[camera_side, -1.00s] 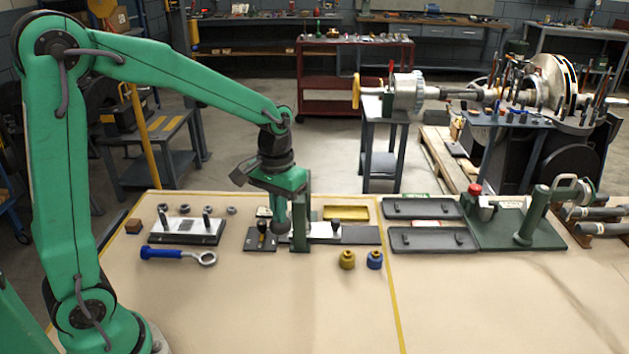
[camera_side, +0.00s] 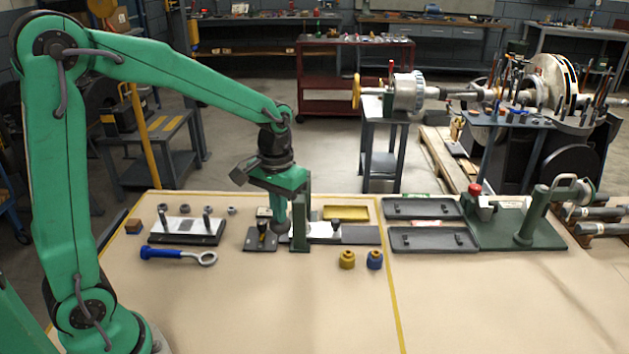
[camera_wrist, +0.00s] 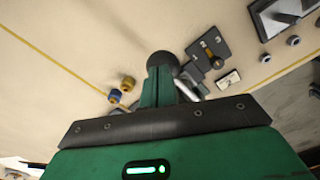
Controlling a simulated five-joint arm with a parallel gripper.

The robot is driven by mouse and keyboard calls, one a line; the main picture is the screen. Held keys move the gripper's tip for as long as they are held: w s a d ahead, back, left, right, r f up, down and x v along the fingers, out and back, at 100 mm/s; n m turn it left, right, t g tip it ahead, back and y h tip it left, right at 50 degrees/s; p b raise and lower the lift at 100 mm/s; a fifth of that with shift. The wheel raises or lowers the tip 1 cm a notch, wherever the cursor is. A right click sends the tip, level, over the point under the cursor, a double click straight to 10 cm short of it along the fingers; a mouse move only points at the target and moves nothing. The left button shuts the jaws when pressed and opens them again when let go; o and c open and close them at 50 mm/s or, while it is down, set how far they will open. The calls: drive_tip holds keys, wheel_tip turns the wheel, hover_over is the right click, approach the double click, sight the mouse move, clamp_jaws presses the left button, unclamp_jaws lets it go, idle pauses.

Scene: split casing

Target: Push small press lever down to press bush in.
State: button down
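A pale bar (camera_wrist: 187,87), perhaps the lever, runs partly hidden behind the fingers. The bush cannot be made out.
Left of the press are a small numbered plate (camera_side: 258,244), a blue-handled ring tool (camera_side: 165,253) and a plate with posts (camera_side: 184,239). A yellow (camera_side: 347,260) and a blue (camera_side: 375,260) cylinder stand in front right. Dark trays (camera_side: 434,240) lie further right. The front bench is clear.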

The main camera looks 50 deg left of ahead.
wheel_tip(320, 180, up, 10)
drive_tip(key=shift+r, duration=0.25)
idle(1.1)
drive_tip(key=s+m+t, duration=0.3)
drive_tip(key=s+t, duration=0.2)
drive_tip(key=s, duration=1)
drive_tip(key=shift+s+d+f+t, duration=0.15)
drive_tip(key=shift+d+f+t, duration=0.15)
drive_tip(key=shift+d+f, duration=0.1)
